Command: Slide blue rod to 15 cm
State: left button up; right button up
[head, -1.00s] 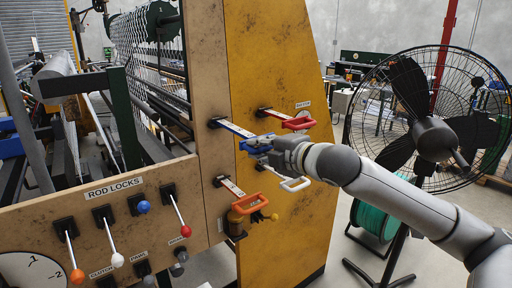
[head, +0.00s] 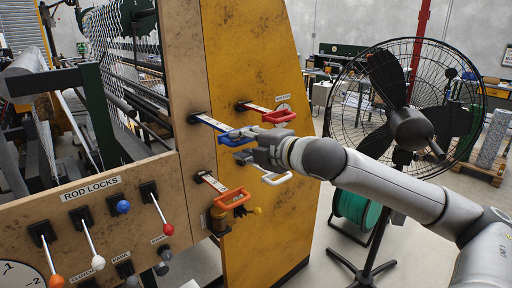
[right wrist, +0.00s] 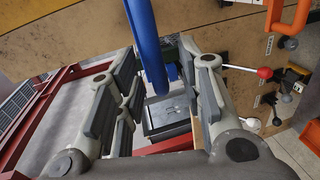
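The blue rod (head: 212,123) sticks out of the wooden panel and ends in a blue handle (head: 237,137). A pale scale strip runs along it. My right gripper (head: 247,153) is at the blue handle, just below and to its right in the head view. In the right wrist view the blue handle (right wrist: 146,45) passes between the spread fingers (right wrist: 163,105), with gaps on both sides. The gripper is open and not closed on it. The scale's marks are too small to read. My left gripper is not in view.
A red handle (head: 279,116) sits above, a white handle (head: 277,179) below, and an orange handle (head: 231,198) lower left. Rod-lock levers with a blue knob (head: 123,207) and others are on the front panel. A black fan (head: 410,125) stands to the right, near my right arm.

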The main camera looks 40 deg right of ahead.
jog(key=shift+s+a+r, duration=0.1)
jog(key=shift+s+a, duration=0.05)
jog(key=shift+s, duration=0.35)
jog(key=shift+s+a+r, duration=0.1)
jog(key=shift+s+a, duration=0.05)
jog(key=shift+s, duration=0.3)
jog(key=shift+s+d, duration=0.35)
jog(key=shift+s, duration=0.5)
jog(key=shift+v, duration=1.05)
jog(key=shift+r, duration=0.1)
